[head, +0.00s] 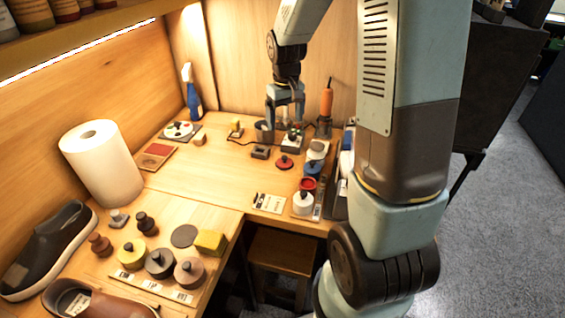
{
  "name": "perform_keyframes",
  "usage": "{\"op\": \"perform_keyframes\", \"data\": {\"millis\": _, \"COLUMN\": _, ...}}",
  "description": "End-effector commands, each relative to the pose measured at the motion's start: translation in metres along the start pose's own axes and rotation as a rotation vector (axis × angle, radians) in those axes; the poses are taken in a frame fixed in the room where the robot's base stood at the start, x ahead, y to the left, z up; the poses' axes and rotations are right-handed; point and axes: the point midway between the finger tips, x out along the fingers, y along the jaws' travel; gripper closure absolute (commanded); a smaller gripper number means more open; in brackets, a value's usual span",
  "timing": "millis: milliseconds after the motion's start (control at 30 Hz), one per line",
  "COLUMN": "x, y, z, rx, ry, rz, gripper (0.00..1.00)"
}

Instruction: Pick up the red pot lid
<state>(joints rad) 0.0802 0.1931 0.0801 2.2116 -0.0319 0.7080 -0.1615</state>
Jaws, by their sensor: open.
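The red pot lid (284,162) looks like a small flat disc with a dark knob on top. It lies on the wooden bench, left of a row of small pots. A pot with red at its top (307,185) stands in that row, in front and to the right of the lid. My gripper (284,122) is open, with its fingers pointing down. In the picture it is above and behind the lid, apart from it. It overlaps a grey cup and a small device, and I cannot tell its exact height. I see nothing held between the fingers.
A small device with coloured tops (292,142) and a grey cup (264,132) stand behind the lid. A dark block (260,152) is to its left. An orange-handled tool (326,100) stands upright at the back.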

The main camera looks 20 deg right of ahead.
Motion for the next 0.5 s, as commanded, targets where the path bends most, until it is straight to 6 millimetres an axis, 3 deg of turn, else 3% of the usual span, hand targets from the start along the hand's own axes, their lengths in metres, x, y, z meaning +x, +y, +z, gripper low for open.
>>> {"op": "perform_keyframes", "data": {"millis": 333, "x": 0.037, "y": 0.001, "z": -0.009, "rx": -0.012, "ry": -0.032, "rz": -0.012, "gripper": 0.12}}
{"op": "perform_keyframes", "data": {"millis": 500, "x": 0.067, "y": 0.001, "z": -0.008, "rx": -0.011, "ry": -0.034, "rz": -0.013, "gripper": 0.12}}
